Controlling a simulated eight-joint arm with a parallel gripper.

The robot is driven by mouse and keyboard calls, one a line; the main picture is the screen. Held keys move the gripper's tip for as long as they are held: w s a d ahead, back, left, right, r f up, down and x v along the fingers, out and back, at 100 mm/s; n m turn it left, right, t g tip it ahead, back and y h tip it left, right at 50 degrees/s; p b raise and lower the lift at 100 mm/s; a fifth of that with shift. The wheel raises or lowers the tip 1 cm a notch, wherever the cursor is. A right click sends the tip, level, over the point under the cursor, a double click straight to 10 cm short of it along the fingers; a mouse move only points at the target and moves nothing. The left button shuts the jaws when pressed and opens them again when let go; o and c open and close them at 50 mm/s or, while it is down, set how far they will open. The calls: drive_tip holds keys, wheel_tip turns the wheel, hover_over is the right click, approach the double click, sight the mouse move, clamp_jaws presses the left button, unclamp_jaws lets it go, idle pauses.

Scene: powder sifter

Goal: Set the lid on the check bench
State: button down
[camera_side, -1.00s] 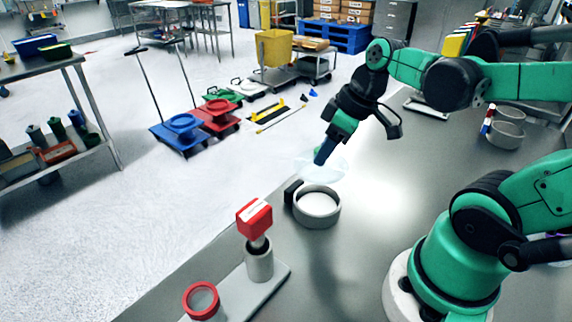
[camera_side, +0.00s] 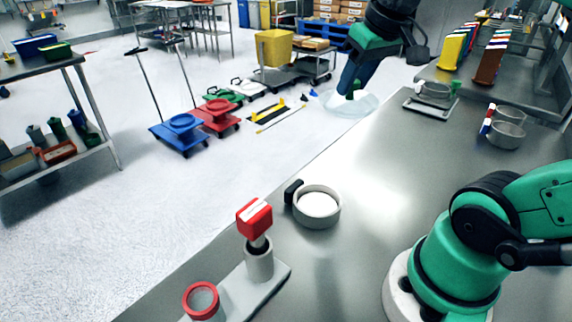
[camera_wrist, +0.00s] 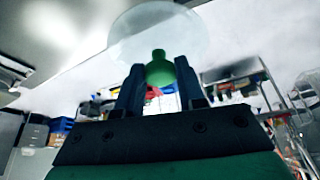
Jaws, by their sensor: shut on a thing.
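The lid (camera_side: 352,106) is a clear, pale disc with a green knob (camera_wrist: 160,68). My gripper (camera_side: 350,88) is shut on the knob and holds the lid up in the air at the top of the side view, near the bench's far left edge. In the wrist view the lid (camera_wrist: 150,30) spreads beyond the fingertips, and both fingers of my gripper (camera_wrist: 160,78) flank the knob. The grey steel bench (camera_side: 365,170) runs below. I cannot tell which part is the check bench.
An uncovered round sieve pan (camera_side: 318,222) with white content stands mid-bench. A red-topped device (camera_side: 255,218) and red ring (camera_side: 202,300) are in front. A tray with a bowl (camera_side: 433,108) and grey rings (camera_side: 508,132) stand at the back. The bench between is clear.

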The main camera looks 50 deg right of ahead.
drive_tip(key=s+d+f+m+g+h, duration=0.1)
drive_tip(key=s+d+m+g, duration=0.3)
drive_tip(key=m, duration=0.6)
drive_tip(key=s+d+f+m+g+h, duration=0.1)
drive_tip(key=s+d+m+g+h, duration=0.15)
drive_tip(key=d+m, duration=0.55)
drive_tip(key=a+f, duration=0.1)
drive_tip(key=f, duration=0.5)
drive_tip(key=f+m, duration=0.1)
drive_tip(key=f, duration=0.5)
drive_tip(key=a+f+m, duration=0.1)
drive_tip(key=f, duration=0.6)
drive_tip(key=shift+a+y, duration=0.3)
drive_tip(key=shift+y, duration=0.05)
drive_tip(key=shift+f, duration=0.1)
drive_tip(key=c, duration=0.5)
unclamp_jaws()
drive_tip(key=shift+c, duration=0.2)
